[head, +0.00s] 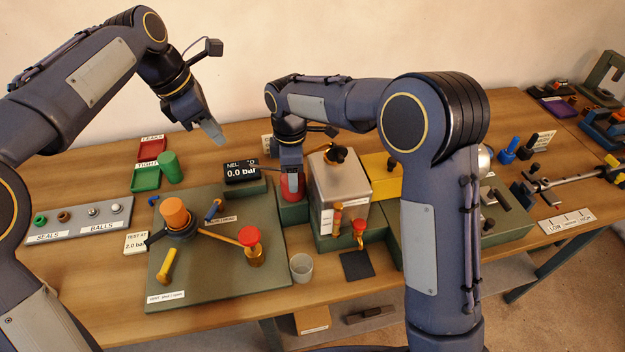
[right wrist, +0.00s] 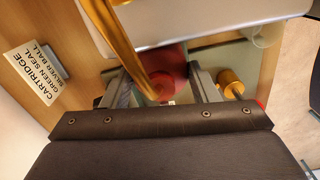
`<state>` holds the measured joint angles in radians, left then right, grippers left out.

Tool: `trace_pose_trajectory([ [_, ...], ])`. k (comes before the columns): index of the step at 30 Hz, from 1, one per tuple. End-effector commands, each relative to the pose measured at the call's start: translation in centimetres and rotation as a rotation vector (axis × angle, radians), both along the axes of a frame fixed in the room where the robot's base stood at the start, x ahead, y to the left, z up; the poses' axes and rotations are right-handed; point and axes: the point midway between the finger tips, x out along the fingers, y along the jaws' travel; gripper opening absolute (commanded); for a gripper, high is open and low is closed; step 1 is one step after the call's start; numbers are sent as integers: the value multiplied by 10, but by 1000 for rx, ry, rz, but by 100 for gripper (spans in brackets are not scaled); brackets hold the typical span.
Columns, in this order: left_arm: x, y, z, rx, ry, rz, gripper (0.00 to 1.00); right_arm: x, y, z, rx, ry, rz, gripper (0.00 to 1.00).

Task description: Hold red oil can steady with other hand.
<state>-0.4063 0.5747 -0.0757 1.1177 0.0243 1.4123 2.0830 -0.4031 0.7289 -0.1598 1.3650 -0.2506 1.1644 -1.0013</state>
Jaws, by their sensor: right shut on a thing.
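The red oil can (head: 291,187) stands at the green block (head: 294,214) beside the grey metal box. My right gripper (head: 290,168) reaches down over it and is shut on it. In the right wrist view the can's red body (right wrist: 172,76) lies between the two fingers, and its brass spout (right wrist: 128,42) crosses in front. The can's lower part is hard to make out. My left gripper (head: 211,132) hangs in the air at the upper left, apart from the can. Its fingers overlap in this view, so their opening does not show.
The grey metal box (head: 340,185) is close to the can's right. A display (head: 241,172) stands to its left. A green plate (head: 200,275) carries an orange-topped fixture (head: 175,213) and a red-knobbed valve (head: 249,238). A clear cup (head: 301,267) stands near the front edge.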

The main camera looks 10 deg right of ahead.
Motion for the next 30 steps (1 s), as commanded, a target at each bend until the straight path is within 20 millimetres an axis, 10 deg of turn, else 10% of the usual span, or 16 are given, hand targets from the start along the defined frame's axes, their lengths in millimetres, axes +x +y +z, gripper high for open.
trace_pose_trajectory([
  [18,-1,-32,-29,215,-386,-823,0,0,0,0,1,-1,0,25],
  [30,-1,-34,-68,241,-423,-917,0,0,0,0,1,-1,0,25],
])
